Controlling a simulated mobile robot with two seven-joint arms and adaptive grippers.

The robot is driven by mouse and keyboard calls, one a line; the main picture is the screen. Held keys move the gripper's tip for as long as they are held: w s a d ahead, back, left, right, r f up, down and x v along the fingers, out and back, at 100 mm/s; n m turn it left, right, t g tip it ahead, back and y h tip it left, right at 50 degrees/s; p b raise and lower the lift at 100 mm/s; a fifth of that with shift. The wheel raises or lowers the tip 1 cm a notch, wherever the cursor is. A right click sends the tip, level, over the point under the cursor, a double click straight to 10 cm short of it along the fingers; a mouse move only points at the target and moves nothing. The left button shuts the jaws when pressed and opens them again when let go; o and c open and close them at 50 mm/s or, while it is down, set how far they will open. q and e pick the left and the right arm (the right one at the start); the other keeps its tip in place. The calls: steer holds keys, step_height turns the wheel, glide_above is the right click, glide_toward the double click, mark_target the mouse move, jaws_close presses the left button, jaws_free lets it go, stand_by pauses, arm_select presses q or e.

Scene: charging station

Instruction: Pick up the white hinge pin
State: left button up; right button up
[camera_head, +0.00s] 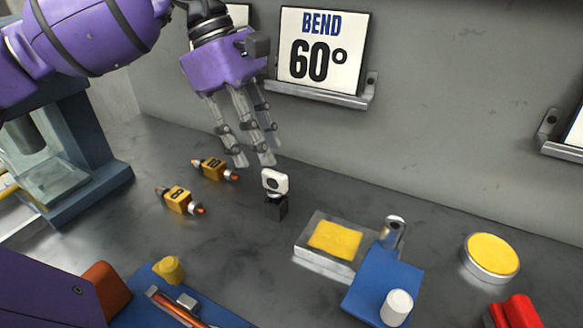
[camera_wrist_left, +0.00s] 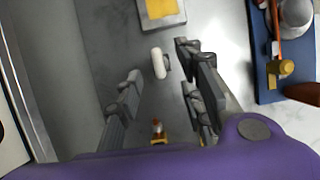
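Two white pieces show in the head view, and I cannot tell for sure which is the hinge pin. One is a rounded white piece (camera_head: 275,181) with a dark round spot, standing on a small black block (camera_head: 276,207). The other is a short white cylinder (camera_head: 397,307) on a blue plate (camera_head: 372,283). My left gripper (camera_head: 250,160) is open and empty, above and left of the rounded white piece. In the left wrist view that piece (camera_wrist_left: 159,62) shows between the spread fingers (camera_wrist_left: 158,75), beyond them and apparently untouched. My right gripper is not in view.
Two yellow-and-black parts, one nearer (camera_head: 178,200) and one farther (camera_head: 213,168), lie left of the black block. A tray with a yellow pad (camera_head: 335,240) and a yellow button (camera_head: 491,256) stand right.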

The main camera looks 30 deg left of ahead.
mark_target(272, 171)
arm_select(q)
steer(key=shift+s+d+f, duration=0.15)
steer(key=shift+d+f, duration=0.1)
steer(key=shift+f, duration=0.35)
steer(key=shift+s+d+f, duration=0.15)
steer(key=shift+d+f, duration=0.05)
steer(key=shift+f, duration=0.4)
steer(key=x, duration=0.2)
steer(key=w+b+x, duration=0.1)
steer(key=x, duration=0.2)
steer(key=shift+a, duration=0.25)
jaws_close()
